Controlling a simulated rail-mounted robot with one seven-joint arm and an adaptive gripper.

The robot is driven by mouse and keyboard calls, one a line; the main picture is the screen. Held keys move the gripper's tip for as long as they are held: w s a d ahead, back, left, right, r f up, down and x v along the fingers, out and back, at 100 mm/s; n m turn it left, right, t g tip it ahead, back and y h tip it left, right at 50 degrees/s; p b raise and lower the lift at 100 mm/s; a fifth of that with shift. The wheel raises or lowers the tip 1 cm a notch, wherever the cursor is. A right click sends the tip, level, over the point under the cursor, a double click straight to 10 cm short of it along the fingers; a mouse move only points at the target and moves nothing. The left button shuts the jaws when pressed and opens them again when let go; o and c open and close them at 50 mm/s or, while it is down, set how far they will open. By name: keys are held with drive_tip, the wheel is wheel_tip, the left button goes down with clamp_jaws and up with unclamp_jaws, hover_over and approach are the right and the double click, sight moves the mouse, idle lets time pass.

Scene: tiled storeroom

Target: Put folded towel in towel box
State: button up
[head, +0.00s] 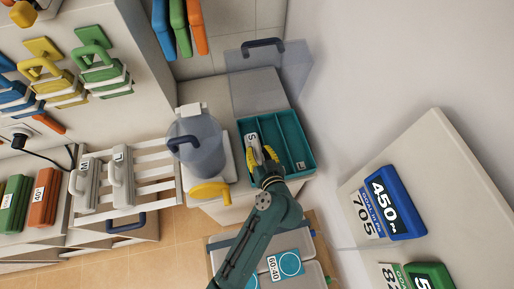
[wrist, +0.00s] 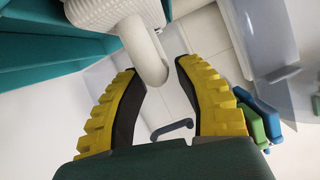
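The teal box (head: 310,137), divided into long compartments, stands on a pale cabinet, with an "S" label at its left and an "L" label at its lower right. My gripper (head: 262,157) is over its left front part. In the wrist view the gripper's yellow fingers (wrist: 157,70) are spread. The box (wrist: 35,52) is at upper left there.
The wall is close on the right. Lidded containers (head: 288,240) sit below the arm.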

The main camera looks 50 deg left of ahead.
drive_tip(key=v, duration=1)
drive_tip(key=shift+s+d, duration=0.2)
drive_tip(key=shift+d, duration=0.15)
drive_tip(key=shift+r, duration=0.1)
